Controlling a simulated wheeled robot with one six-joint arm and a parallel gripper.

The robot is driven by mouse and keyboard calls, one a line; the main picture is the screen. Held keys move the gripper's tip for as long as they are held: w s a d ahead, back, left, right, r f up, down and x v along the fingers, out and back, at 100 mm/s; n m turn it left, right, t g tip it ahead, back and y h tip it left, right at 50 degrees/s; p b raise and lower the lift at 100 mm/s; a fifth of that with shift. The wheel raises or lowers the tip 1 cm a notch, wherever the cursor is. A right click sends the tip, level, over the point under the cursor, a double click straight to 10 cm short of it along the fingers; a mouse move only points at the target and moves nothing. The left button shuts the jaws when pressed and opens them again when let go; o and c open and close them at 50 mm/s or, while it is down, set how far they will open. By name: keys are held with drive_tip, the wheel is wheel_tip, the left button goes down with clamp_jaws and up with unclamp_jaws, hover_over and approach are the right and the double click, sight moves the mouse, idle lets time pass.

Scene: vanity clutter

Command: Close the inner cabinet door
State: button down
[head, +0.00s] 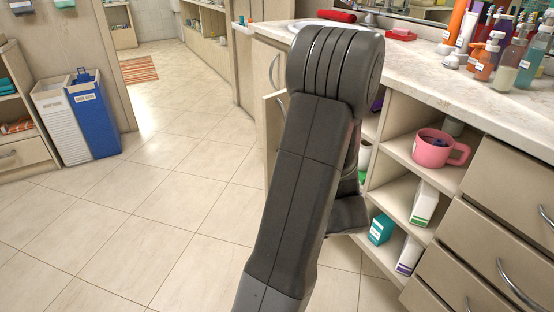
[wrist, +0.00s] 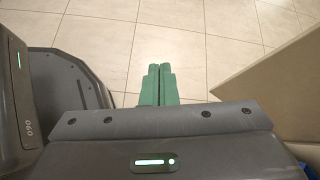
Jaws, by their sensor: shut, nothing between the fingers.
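A beige cabinet door (head: 271,130) stands swung out from the vanity front in the head view, just left of my arm. My arm hides most of it and its hinge side. In the wrist view, a beige panel (wrist: 275,80), probably this door, slants in from the right. My gripper's green fingers (wrist: 158,85) are pressed together and empty, over the floor and left of the panel, with a visible gap. In the head view the fingers are hidden behind my arm.
Open shelves right of my arm hold a pink mug (head: 441,148), a teal box (head: 381,229) and white boxes. Drawers (head: 505,210) are at the far right. Bottles crowd the countertop (head: 440,85). The tiled floor (head: 150,210) on the left is clear up to the hampers (head: 90,120).

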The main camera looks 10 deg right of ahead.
drive_tip(key=w+d+r+m+t+y, duration=0.1)
drive_tip(key=w+d+r+m+t, duration=0.25)
drive_tip(key=w+t, duration=0.2)
drive_tip(key=m+t+p, duration=0.1)
drive_tip(key=m+t, duration=0.4)
approach(270, 157)
drive_tip(key=b+x, duration=0.3)
drive_tip(key=x, duration=0.4)
drive_tip(key=shift+d+f+b, duration=0.1)
drive_tip(key=shift+b, duration=0.2)
